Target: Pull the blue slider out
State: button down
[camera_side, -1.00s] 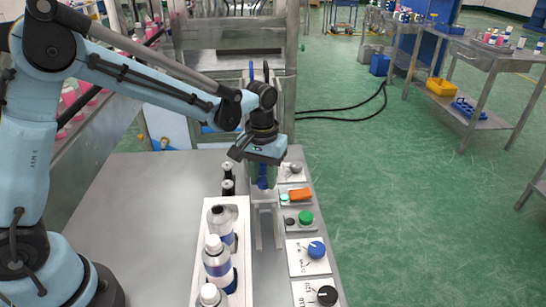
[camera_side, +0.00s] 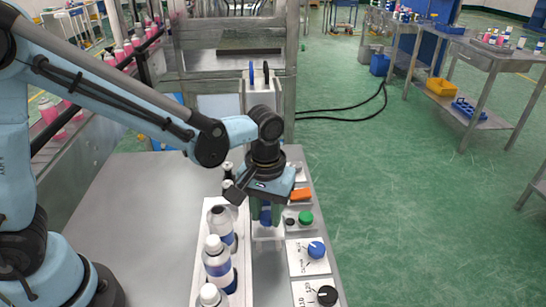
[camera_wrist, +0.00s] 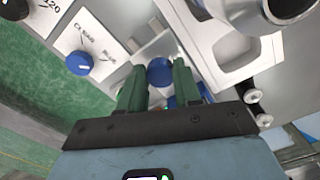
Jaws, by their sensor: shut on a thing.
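My gripper (camera_side: 267,217) points down over the slide track between the bottle tray and the control panels. Its green fingers are shut on the blue slider (camera_side: 265,215), whose round blue handle also shows between the fingertips in the wrist view (camera_wrist: 160,72). The slider is at the near end of its track, beside the bottles. The hand and fingers hide most of the track in the side view.
A white tray (camera_side: 207,262) with several bottles stands close on the left. Panels with a blue knob (camera_side: 316,250), a black knob (camera_side: 327,295), a green button (camera_side: 305,217) and an orange switch (camera_side: 301,195) line the right edge.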

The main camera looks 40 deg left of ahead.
jog(key=shift+s+d, duration=0.6)
jog(key=shift+d, duration=0.05)
jog(key=c, duration=0.8)
grip_release()
jog(key=shift+a+r, duration=0.1)
notch_tip(320, 180, up, 12)
jog(key=shift+f, duration=0.1)
jog(key=shift+a, duration=0.1)
jog(key=s+a+m+t, duration=0.1)
jog(key=a+t, duration=0.1)
jog(key=a, duration=0.2)
jog(key=s+a+f+m+t, duration=0.1)
jog(key=s+a+t, duration=0.1)
jog(key=a, duration=0.3)
jog(key=s+a+f+m+t, duration=0.1)
jog(key=a+t, duration=0.2)
jog(key=a, duration=0.1)
jog(key=shift+s+a+f+m, duration=0.25)
jog(key=shift+s+a+m, duration=0.15)
